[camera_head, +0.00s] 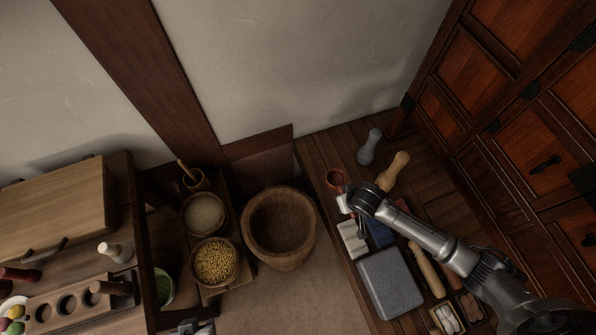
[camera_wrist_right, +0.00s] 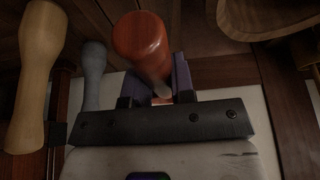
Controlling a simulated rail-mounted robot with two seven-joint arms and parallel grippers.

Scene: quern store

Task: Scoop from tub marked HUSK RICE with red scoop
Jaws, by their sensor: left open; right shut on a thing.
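The red scoop (camera_head: 335,178) shows at the tip of my right gripper (camera_head: 346,201), over the left edge of the wooden bench. In the right wrist view the red scoop (camera_wrist_right: 142,38) stands out from between my right fingers (camera_wrist_right: 158,92), which are shut on it. A round tub of pale beige grain (camera_head: 205,214) and one of yellow grain (camera_head: 216,262) stand to the left; I can read no HUSK RICE marking on either. My left gripper (camera_head: 188,326) shows only partly at the bottom edge, open, below the yellow grain tub.
A large, seemingly empty wooden bowl (camera_head: 279,228) stands between the grain tubs and the bench. The bench holds a grey stone block (camera_head: 390,283), a wooden pestle (camera_head: 393,171) and a grey pestle (camera_head: 369,146). A bowl of green stuff (camera_head: 163,287) sits at lower left.

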